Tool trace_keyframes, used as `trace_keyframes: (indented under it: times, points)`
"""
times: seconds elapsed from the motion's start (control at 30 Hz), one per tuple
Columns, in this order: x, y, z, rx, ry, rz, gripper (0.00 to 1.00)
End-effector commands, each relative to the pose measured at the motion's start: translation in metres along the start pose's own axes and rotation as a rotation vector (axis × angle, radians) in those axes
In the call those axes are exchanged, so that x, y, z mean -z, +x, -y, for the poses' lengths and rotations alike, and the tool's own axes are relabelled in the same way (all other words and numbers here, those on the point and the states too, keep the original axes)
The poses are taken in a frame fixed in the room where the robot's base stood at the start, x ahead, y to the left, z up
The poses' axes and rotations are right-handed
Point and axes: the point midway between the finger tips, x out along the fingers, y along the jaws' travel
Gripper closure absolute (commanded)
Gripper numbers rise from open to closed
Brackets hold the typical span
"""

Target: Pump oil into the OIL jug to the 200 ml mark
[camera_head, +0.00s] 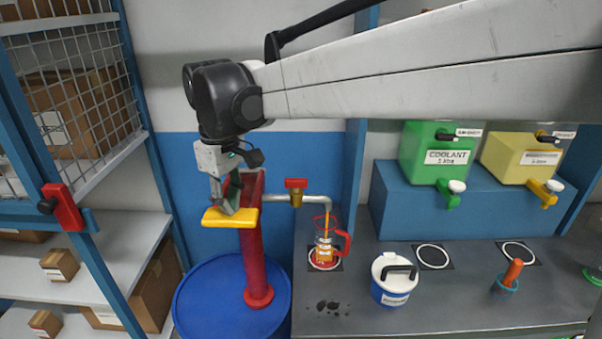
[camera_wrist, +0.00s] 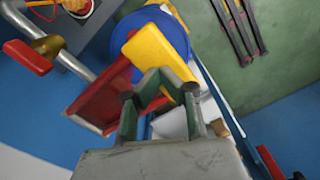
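The OIL jug (camera_head: 325,250), clear with a red rim and handle, stands on a white ring under the pump spout (camera_head: 318,199). An orange stream runs from the spout into it, and orange oil shows inside. Its marks are too small to read. The red pump (camera_head: 257,240) stands on a blue drum (camera_head: 190,310) and has a yellow handle (camera_head: 230,217). My gripper (camera_head: 231,208) is at the handle's top, apparently touching it. In the wrist view the fingers (camera_wrist: 158,92) overlap the yellow handle (camera_wrist: 158,52); whether they grip it is unclear.
A red valve lever (camera_head: 296,184) sits on the spout pipe. A white-and-blue lidded tub (camera_head: 393,278) stands right of the jug. Green coolant (camera_head: 440,155) and yellow (camera_head: 520,160) containers sit on a blue riser. Shelves with boxes (camera_head: 60,264) stand at left.

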Motion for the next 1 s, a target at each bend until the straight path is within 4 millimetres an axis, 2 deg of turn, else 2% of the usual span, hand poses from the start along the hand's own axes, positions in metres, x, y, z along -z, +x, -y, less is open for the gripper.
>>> trace_keyframes:
  times: [1.0]
  points:
    - [0.000,0.041,0.000,0.000,0.000,0.000,1.00]
